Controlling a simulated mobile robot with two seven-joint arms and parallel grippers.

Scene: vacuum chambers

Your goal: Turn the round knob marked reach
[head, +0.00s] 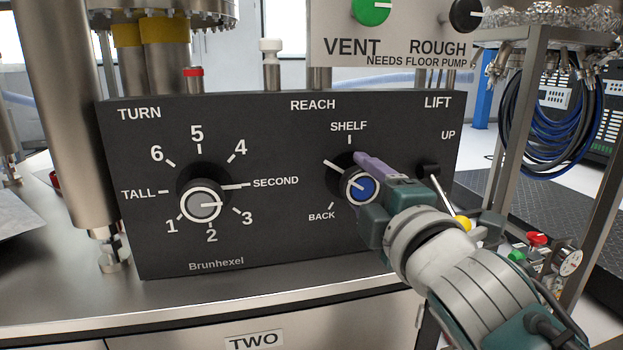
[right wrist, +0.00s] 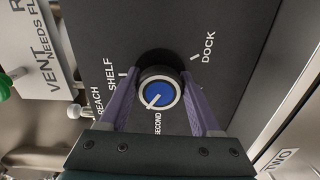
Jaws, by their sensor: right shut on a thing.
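The round reach knob (head: 361,188) sits on the black panel below the words REACH and SHELF. It has a blue centre and a white ring. My right gripper (head: 362,178) is shut on it, with one purple finger across its upper side. In the right wrist view the knob (right wrist: 158,96) lies between the two purple fingers of my gripper (right wrist: 160,90). The white pointer line on its face points toward the panel's upper left, between SHELF and BACK. A DOCK label (right wrist: 208,48) shows in the wrist view; my gripper hides that area in the head view. My left gripper is not in view.
The turn knob (head: 204,205), with a grey centre, is on the left of the same panel (head: 275,215). The lift lever (head: 448,195) stands close to my right gripper. Above are the green VENT knob (head: 371,9) and black ROUGH knob (head: 466,14).

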